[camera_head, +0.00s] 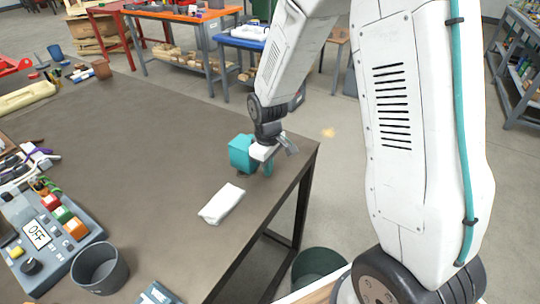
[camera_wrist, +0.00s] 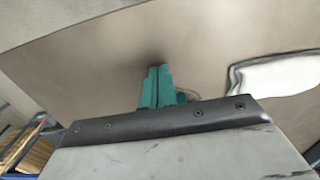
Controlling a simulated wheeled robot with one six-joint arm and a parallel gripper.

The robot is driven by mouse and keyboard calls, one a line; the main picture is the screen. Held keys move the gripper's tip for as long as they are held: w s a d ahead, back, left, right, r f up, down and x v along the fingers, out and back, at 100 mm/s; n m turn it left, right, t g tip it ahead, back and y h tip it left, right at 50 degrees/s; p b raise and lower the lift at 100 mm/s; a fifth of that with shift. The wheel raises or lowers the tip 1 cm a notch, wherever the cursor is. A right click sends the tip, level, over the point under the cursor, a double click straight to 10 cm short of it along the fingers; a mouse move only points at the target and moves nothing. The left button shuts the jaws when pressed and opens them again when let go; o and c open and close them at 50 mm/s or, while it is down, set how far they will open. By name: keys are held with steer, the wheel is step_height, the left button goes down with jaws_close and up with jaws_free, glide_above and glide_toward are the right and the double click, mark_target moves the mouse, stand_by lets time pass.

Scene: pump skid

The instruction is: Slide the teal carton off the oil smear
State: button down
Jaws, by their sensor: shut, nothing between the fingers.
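The teal carton (camera_head: 243,154) stands upright on the dark table top (camera_head: 150,140), near its right edge, in the head view. My gripper (camera_head: 268,168) points down just right of the carton, its teal fingers low by the table. The fingers are shut and empty; in the wrist view they show side by side as two teal strips (camera_wrist: 156,86). I cannot tell whether they touch the carton. The carton is not clearly seen in the wrist view. The oil smear cannot be made out with certainty; a small brownish patch shows beside the fingers in the wrist view.
A folded white cloth (camera_head: 221,204) lies in front of the carton, and it shows in the wrist view (camera_wrist: 278,75). A grey cup (camera_head: 100,268) and a control box (camera_head: 50,235) with an OFF label stand at the left front. The table left of the carton is clear.

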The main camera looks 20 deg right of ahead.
mark_target(259, 171)
steer(key=shift+w+a+r, duration=0.1)
steer(key=shift+w+a, duration=0.4)
steer(key=shift+w, duration=0.2)
steer(key=shift+w+a, duration=0.45)
steer(key=shift+w, duration=0.2)
steer(key=w+a, duration=0.2)
steer(key=w, duration=0.1)
steer(key=w+a, duration=0.3)
steer(key=w, duration=0.1)
steer(key=w+a, duration=0.2)
steer(key=w, duration=0.2)
steer(key=shift+w+a, duration=0.1)
steer(key=shift+a, duration=0.15)
steer(key=shift+d, duration=0.1)
